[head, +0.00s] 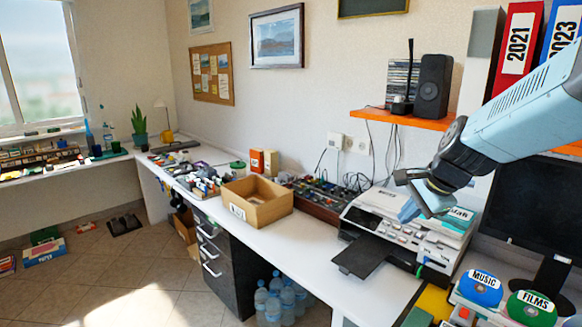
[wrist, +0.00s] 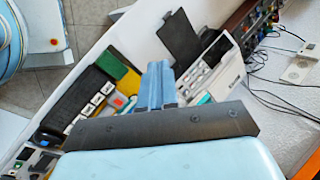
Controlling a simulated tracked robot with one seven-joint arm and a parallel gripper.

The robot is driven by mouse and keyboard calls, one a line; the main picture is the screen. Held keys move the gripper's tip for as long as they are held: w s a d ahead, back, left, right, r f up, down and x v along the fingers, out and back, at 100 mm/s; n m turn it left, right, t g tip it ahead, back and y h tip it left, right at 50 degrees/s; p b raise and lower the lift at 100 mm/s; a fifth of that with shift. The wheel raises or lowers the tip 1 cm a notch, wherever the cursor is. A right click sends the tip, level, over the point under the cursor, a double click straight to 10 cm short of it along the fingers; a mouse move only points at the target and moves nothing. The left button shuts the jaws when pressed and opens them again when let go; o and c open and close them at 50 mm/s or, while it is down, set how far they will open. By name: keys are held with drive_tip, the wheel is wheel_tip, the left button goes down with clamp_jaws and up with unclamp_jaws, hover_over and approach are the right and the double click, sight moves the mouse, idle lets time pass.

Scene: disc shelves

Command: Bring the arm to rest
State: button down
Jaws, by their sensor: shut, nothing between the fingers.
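My gripper (head: 418,208) hangs at the end of my light blue arm, in front of the printer (head: 375,225) in the head view. It points down and a little to the left. In the wrist view the two blue fingers of my gripper (wrist: 166,75) are together with nothing between them. Below and beyond them lie the desk and the printer (wrist: 215,65), with its dark paper tray. I cannot tell the exact height of my fingertips above the printer.
A dark monitor (head: 525,215) stands to the right. Disc stands marked MUSIC (head: 481,289) and FILMS (head: 531,308) are at the lower right. An open cardboard box (head: 258,205) stands left.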

drive_tip(key=s+a+r+n+h, duration=0.1)
drive_tip(key=s+r+n, duration=0.2)
drive_tip(key=s+n, duration=0.4)
drive_tip(key=s+a+r+n+h, duration=0.1)
drive_tip(key=s+r+n, duration=0.2)
drive_tip(key=s+n, duration=0.4)
drive_tip(key=shift+h, duration=0.3)
